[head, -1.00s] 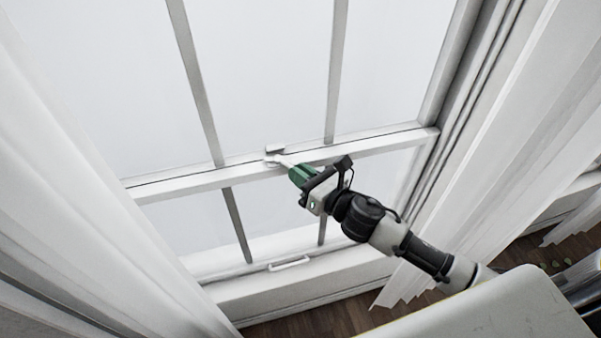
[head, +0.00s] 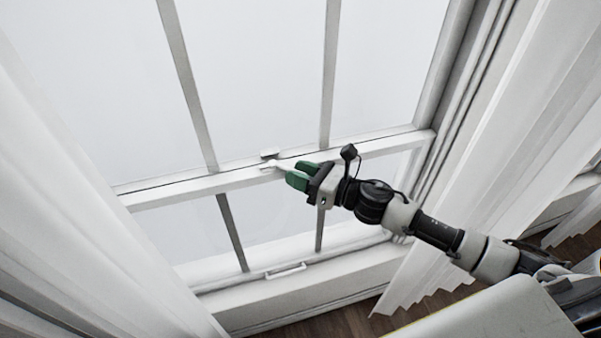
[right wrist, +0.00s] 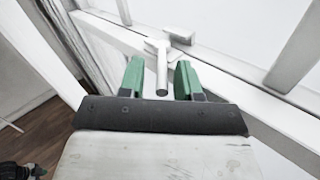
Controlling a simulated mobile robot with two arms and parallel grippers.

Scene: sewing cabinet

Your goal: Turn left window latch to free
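The white window latch (head: 280,166) sits on the window's middle rail, with a small white catch piece (head: 270,153) just behind it. In the right wrist view the latch lever (right wrist: 162,72) points toward my palm and the catch piece (right wrist: 179,34) stands beyond it. My right gripper (head: 299,175) is at the lever's free end. In the right wrist view its green fingers (right wrist: 160,82) are apart, one on each side of the lever, with visible gaps.
The lower sash has a white pull handle (head: 286,271) near the sill. White curtains hang at the left (head: 70,220) and right (head: 480,180). A pale surface (head: 500,312) is at the lower right. The space in front of the glass is clear.

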